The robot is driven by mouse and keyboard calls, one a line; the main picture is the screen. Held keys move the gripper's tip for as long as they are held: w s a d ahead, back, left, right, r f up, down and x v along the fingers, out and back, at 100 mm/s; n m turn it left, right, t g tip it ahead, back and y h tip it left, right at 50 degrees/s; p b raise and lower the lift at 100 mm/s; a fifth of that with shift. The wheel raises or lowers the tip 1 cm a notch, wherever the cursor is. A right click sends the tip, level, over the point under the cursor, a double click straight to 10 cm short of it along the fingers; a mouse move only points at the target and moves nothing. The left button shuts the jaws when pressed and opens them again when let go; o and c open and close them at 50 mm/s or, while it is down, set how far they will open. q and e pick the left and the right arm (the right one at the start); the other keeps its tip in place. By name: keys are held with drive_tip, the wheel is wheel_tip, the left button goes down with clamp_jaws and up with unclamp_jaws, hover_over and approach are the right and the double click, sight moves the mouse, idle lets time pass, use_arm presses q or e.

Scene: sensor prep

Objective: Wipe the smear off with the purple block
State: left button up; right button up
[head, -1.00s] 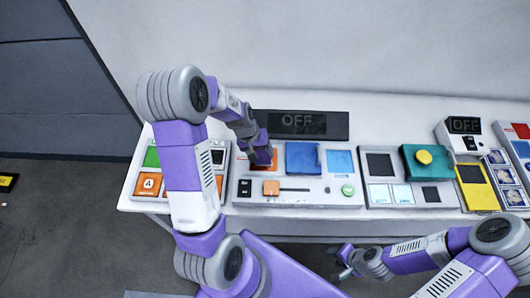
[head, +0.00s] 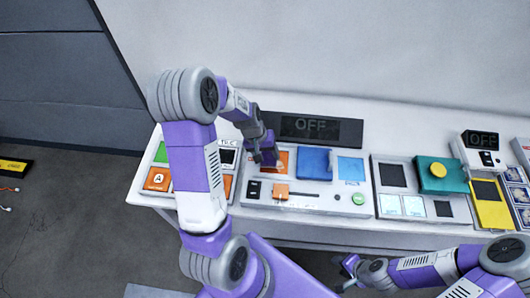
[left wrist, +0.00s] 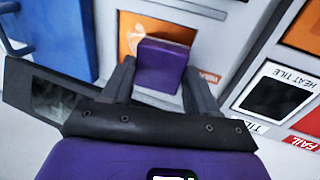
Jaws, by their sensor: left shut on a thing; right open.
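The purple block (left wrist: 160,66) is between the fingers of my left gripper (left wrist: 158,88), which is shut on it. In the head view my left gripper (head: 268,158) is at the left side of the orange panel (head: 284,163) on the middle console. The orange panel (left wrist: 178,32) lies under and beyond the block in the left wrist view. A pale whitish mark (left wrist: 133,38), which looks like the smear, shows on the orange just left of the block. I cannot tell whether the block touches the panel. My right gripper (head: 346,266) is open and empty, low in front of the table.
A blue block-like part (head: 314,162) stands just right of the orange panel, with a light-blue panel (head: 351,169) beyond it. A dark OFF display (head: 310,128) rises behind. An orange slider (head: 281,190) and green button (head: 358,199) sit in front. Another console (head: 158,178) is to the left.

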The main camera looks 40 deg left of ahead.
use_arm(q)
drive_tip(key=shift+w+d+f, duration=0.1)
drive_tip(key=shift+w+d, duration=0.15)
drive_tip(key=shift+d, duration=0.3)
drive_tip(key=shift+w+d, duration=0.2)
drive_tip(key=shift+d, duration=0.3)
drive_tip(key=shift+w+d+p, duration=0.4)
drive_tip(key=shift+w+d, duration=0.25)
drive_tip(key=shift+d, duration=0.3)
drive_tip(key=shift+w+d+r, duration=0.25)
drive_tip(key=shift+w+d, duration=0.05)
drive_tip(key=shift+d, duration=0.25)
drive_tip(key=shift+w+d, duration=0.3)
drive_tip(key=shift+r+p, duration=0.2)
drive_tip(key=shift+p, duration=0.15)
drive_tip(key=p+v, duration=0.1)
drive_tip(key=v, duration=0.1)
drive_tip(key=p+v, duration=0.1)
drive_tip(key=p, duration=0.1)
drive_tip(key=p+v, duration=0.1)
drive_tip(key=v, duration=0.1)
drive_tip(key=shift+w+d+r, duration=0.2)
drive_tip(key=shift+r, duration=0.2)
